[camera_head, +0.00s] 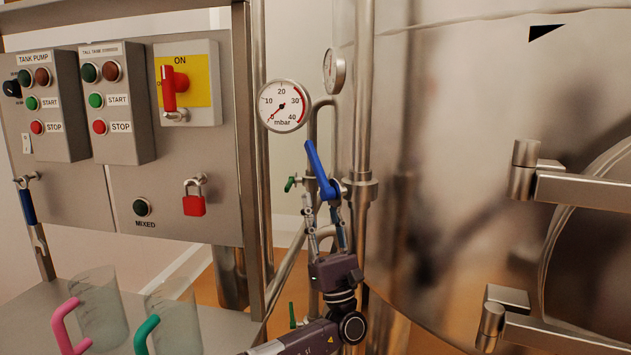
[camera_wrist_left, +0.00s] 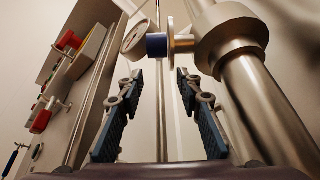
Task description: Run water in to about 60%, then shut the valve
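A valve with a long blue lever (camera_head: 318,170) sits on the pipework beside the big steel tank (camera_head: 450,150). The lever is tilted, its free end up and to the left. My left gripper (camera_head: 323,206) is just below the lever, pointing up at it, fingers apart. In the left wrist view the two fingers (camera_wrist_left: 156,85) are spread with nothing between them; a blue part (camera_wrist_left: 156,45) and a metal disc stand beyond their tips. A round mbar gauge (camera_head: 282,106) hangs above left, its needle seemingly near the low end. No water level is visible. My right gripper is out of view.
A panel (camera_head: 160,190) at left carries start and stop buttons, a red switch (camera_head: 170,88) and a red padlock (camera_head: 194,205). Jugs with pink and green handles (camera_head: 98,310) stand on the shelf below. Small green-handled valves (camera_head: 291,184) are near the blue lever. Hinges (camera_head: 524,170) stick out at right.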

